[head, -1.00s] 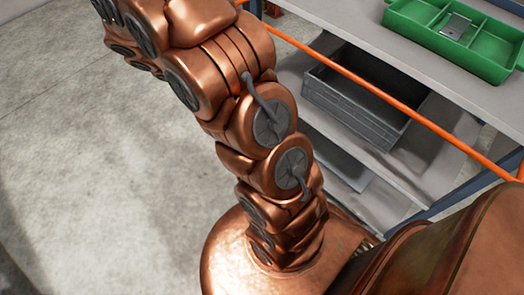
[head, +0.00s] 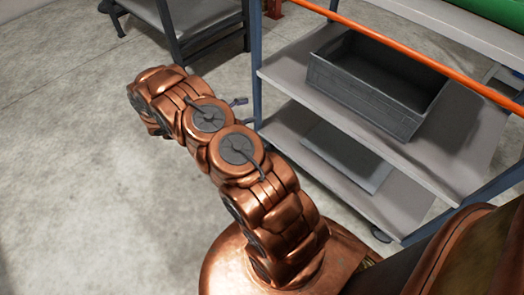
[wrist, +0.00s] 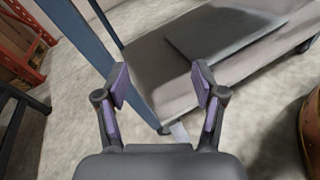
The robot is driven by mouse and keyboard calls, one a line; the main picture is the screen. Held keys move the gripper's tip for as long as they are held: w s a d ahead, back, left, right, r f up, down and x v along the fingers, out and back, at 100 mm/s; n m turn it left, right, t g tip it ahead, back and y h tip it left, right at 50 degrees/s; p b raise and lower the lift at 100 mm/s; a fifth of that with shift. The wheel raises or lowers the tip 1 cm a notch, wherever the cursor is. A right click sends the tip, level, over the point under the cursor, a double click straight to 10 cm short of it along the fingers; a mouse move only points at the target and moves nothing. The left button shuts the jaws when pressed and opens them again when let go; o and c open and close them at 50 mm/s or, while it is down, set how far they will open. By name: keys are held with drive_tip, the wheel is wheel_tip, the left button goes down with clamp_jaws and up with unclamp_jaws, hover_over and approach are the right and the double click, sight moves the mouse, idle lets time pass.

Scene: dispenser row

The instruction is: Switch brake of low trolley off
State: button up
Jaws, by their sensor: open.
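A trolley with grey shelves (head: 420,155) and blue-grey posts stands at the right in the head view, with a wheel (head: 381,235) under its near side. Its lower shelf (wrist: 150,62) and a corner post also show in the wrist view. At the foot of that post is a dark caster (wrist: 163,130) with a small pale tab (wrist: 180,132) beside it; whether this is the brake is unclear. My gripper (wrist: 160,82) is open and empty, its purple-padded fingers apart, with the corner post and shelf beyond them. In the head view my arm mostly hides the gripper.
A grey crate (head: 360,105) and a flat grey panel (head: 345,155) lie on the trolley's shelves. An orange bar (head: 400,55) crosses above. A dark wheeled table (head: 200,22) stands behind. The concrete floor (head: 70,150) at the left is clear.

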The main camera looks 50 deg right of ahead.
drive_tip(key=f+n+t+h+b, duration=0.1)
drive_tip(key=f+n+t+b, duration=0.1)
drive_tip(key=f, duration=0.8)
drive_tip(key=d+f+n+t+h+b, duration=0.1)
drive_tip(key=f+n+b, duration=0.2)
drive_tip(key=f, duration=0.8)
drive_tip(key=w+f+n+t+h+b, duration=0.1)
drive_tip(key=f+b, duration=0.4)
drive_tip(key=f, duration=0.6)
drive_tip(key=shift+d+f+n+t+b, duration=0.2)
drive_tip(key=shift+d+n+t+b, duration=0.1)
drive_tip(key=shift+n+t, duration=0.45)
drive_tip(key=d+b, duration=0.2)
drive_tip(key=d, duration=0.4)
drive_tip(key=shift+s+f, duration=0.1)
drive_tip(key=shift+d+b, duration=0.45)
drive_tip(key=shift+d, duration=0.35)
